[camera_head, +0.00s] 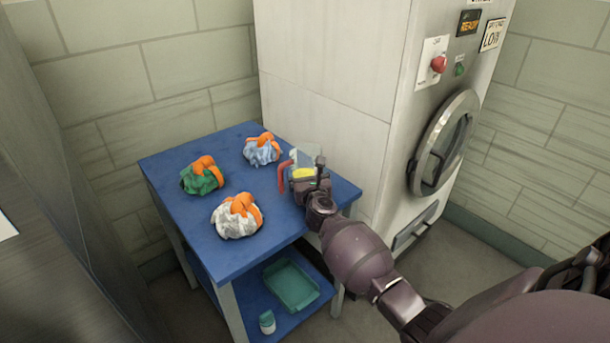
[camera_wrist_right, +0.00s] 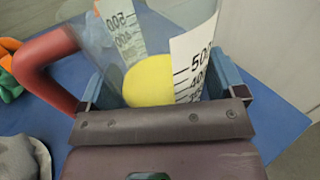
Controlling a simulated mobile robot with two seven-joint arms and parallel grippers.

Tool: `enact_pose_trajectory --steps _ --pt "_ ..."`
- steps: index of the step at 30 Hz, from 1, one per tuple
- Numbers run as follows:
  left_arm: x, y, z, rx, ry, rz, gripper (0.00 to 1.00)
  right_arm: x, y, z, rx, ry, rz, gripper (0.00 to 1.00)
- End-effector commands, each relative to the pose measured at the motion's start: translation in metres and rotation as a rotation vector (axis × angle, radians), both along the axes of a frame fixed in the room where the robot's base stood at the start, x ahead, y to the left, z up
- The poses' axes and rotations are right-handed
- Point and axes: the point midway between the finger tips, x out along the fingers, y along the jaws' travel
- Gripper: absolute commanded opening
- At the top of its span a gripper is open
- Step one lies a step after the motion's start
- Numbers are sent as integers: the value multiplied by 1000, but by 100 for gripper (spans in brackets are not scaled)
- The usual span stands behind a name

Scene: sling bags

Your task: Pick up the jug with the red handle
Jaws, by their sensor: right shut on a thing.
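The clear jug (camera_head: 305,155) is at the right end of the blue table, with its red handle (camera_head: 283,176) on the left side. In the right wrist view the jug (camera_wrist_right: 188,48) shows a white measuring scale and a round yellow patch, and its red handle (camera_wrist_right: 42,62) curves out to the left. My right gripper (camera_head: 308,180) is shut on the jug, with a blue-grey finger on either side of its body in the wrist view (camera_wrist_right: 160,82). The jug's base is hidden, so I cannot tell whether it touches the table. My left gripper is not in view.
The blue table (camera_head: 200,228) also bears a green bag (camera_head: 200,180), a pale blue bag (camera_head: 262,153) and a white bag (camera_head: 232,222), each with orange on top. A teal tray (camera_head: 291,286) and small bottle (camera_head: 267,322) are below. A machine (camera_head: 330,95) stands behind.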

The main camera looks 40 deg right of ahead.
Motion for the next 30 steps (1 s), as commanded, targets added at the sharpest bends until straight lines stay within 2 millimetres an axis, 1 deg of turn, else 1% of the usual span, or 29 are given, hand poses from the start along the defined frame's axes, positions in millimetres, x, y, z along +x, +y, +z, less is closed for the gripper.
enact_pose_trajectory --steps 5,8,9,11,15,21,25,30 --pt "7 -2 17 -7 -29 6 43 1 0 24 -1 -11 0 55" --pt "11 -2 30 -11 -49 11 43 1 0 43 -1 -14 0 55" --pt "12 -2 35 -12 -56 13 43 1 0 53 -1 -16 0 55" --pt "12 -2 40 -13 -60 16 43 1 0 67 -1 -17 0 55" --pt "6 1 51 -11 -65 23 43 1 0 101 -2 -16 0 55" --pt "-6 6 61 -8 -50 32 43 1 0 146 -2 -13 0 55" --pt "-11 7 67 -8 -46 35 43 0 0 170 -2 -10 0 55" --pt "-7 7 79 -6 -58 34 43 0 0 190 -1 -6 0 55"
